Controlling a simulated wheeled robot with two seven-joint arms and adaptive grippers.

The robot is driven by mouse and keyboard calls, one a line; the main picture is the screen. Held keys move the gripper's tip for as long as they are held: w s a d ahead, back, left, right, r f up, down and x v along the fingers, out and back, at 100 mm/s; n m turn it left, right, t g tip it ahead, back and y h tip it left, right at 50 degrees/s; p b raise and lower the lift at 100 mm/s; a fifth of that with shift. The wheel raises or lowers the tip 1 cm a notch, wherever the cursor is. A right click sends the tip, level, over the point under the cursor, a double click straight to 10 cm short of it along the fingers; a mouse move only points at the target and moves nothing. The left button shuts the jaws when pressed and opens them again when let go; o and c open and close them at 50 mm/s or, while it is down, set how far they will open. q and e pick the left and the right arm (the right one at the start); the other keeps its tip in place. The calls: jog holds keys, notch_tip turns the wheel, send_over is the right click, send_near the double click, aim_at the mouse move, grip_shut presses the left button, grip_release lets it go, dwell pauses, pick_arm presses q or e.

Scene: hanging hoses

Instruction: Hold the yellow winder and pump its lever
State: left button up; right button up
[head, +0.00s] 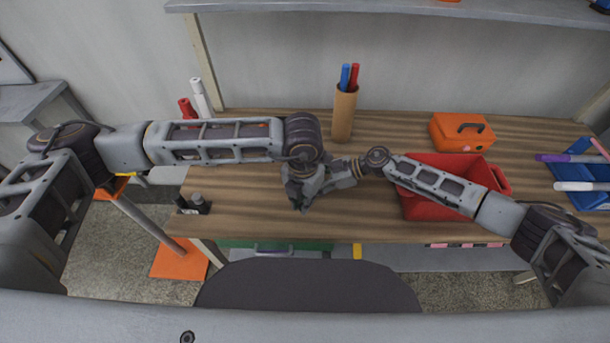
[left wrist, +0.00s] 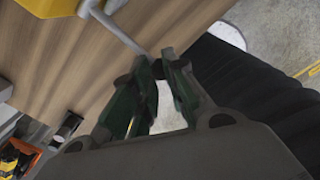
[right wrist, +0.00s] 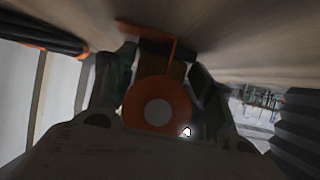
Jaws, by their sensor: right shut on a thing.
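The yellow winder (left wrist: 45,5) shows in part at the top left of the left wrist view, with its thin grey lever (left wrist: 122,32) running down towards my left gripper (left wrist: 160,64). Those left fingertips are close together near the lever's end; I cannot tell whether they touch it. My right gripper (right wrist: 158,80) is shut on the winder, whose round part (right wrist: 133,108) looks orange in shade between the fingers, with a pale centre. In the head view my left gripper (head: 305,196) and right gripper (head: 343,172) meet over the table front, and the arms hide the winder.
The wooden table (head: 250,222) carries a red bin (head: 447,162) under my right arm, an orange toolbox (head: 462,131) and a brown cup of markers (head: 342,115). A blue tray (head: 598,190) is at right. Small dark bottles (head: 195,204) stand at the front left.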

pick_arm(q)
jog(key=shift+f, duration=0.9)
jog(key=shift+r, duration=2.4)
jog(key=shift+w+r, duration=0.35)
jog(key=shift+r, duration=0.5)
jog(key=shift+w+r, duration=0.35)
jog(key=shift+r, duration=0.5)
jog(key=shift+f, duration=0.1)
